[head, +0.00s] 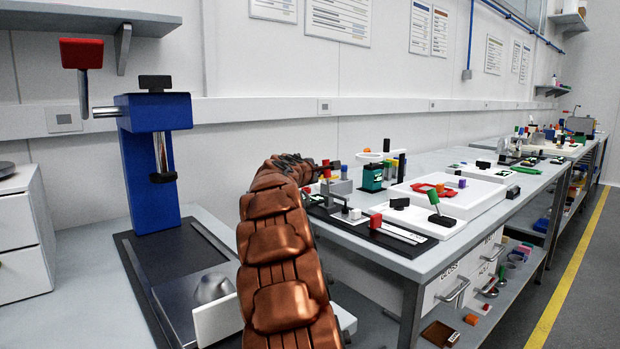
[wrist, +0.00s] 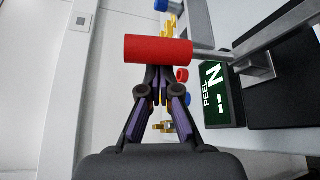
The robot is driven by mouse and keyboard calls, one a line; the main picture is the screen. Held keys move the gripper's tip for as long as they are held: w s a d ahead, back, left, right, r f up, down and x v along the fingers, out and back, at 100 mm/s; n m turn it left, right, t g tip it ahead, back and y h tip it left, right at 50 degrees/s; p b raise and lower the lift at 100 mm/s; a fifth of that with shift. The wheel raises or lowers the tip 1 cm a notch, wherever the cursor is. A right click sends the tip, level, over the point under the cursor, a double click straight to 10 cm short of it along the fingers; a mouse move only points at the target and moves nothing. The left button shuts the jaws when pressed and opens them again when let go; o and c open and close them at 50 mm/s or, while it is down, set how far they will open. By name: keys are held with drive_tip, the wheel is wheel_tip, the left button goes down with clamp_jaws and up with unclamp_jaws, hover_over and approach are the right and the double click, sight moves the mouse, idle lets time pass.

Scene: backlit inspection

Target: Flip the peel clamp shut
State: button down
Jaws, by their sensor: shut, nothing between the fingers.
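The peel clamp's red cylindrical handle (wrist: 158,50) lies across the picture in the wrist view, just ahead of my fingertips. A grey metal lever runs from its right end to a metal block (wrist: 262,66) beside a dark display (wrist: 222,95) reading "PEEL" and "N". My gripper (wrist: 157,82) is shut and empty. Its fingertips are at the lower side of the handle and partly hidden by it; I cannot tell whether they touch. In the head view my copper-coloured arm hides much of the clamp area.
A blue press stand (head: 155,160) stands at left. The aisle (head: 585,270) at right is clear.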

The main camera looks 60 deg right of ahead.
drive_tip(key=shift+s+r, duration=0.1)
drive_tip(key=shift+s, duration=0.2)
idle(0.4)
drive_tip(key=shift+a, duration=0.1)
drive_tip(key=v, duration=1.2)
drive_tip(key=shift+w, duration=0.2)
idle(0.5)
